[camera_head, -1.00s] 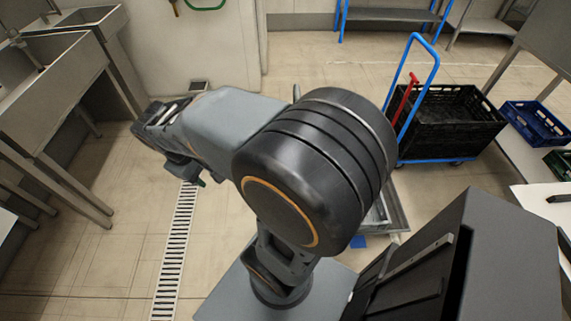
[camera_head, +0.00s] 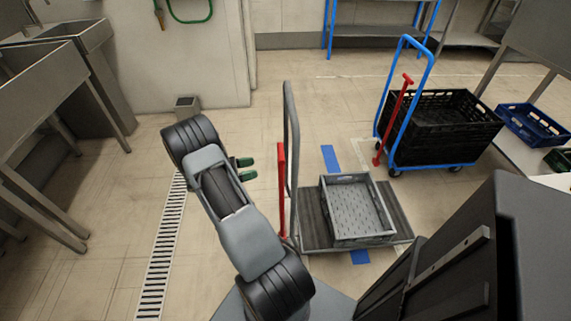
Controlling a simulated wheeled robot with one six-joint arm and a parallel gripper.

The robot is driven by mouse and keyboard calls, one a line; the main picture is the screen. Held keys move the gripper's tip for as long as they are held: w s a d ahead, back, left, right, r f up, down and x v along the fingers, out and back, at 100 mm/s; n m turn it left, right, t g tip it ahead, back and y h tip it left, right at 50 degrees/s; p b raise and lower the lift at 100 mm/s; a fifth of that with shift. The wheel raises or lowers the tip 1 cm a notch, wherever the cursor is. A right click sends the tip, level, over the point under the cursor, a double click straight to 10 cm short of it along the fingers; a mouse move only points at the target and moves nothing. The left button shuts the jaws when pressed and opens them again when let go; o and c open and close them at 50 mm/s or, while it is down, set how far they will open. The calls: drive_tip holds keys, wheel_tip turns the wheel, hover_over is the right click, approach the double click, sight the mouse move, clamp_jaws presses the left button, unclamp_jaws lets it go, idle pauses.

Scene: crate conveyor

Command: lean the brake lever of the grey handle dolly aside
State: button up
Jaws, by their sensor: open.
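The grey handle dolly (camera_head: 311,228) stands on the floor right of my arm, with a tall grey push handle (camera_head: 290,110) at its left end. Its red brake lever (camera_head: 282,185) stands upright beside the handle. A grey crate (camera_head: 334,222) sits on its deck. My gripper (camera_head: 247,169), with green fingertips, is left of the lever and points toward it. The fingers are apart with nothing between them, and a gap shows between the fingertips and the lever. The lower end of the lever is near my arm.
A blue handle dolly (camera_head: 424,68) with its own red lever (camera_head: 394,115) and a black crate (camera_head: 480,128) stands behind on the right. Steel sinks (camera_head: 40,90) line the left side. A floor drain (camera_head: 165,235) runs at left. Open floor lies behind the grey dolly.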

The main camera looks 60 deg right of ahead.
drive_tip(key=x, duration=1.3)
drive_tip(key=shift+s, duration=0.1)
drive_tip(key=shift+c, duration=0.2)
clamp_jaws()
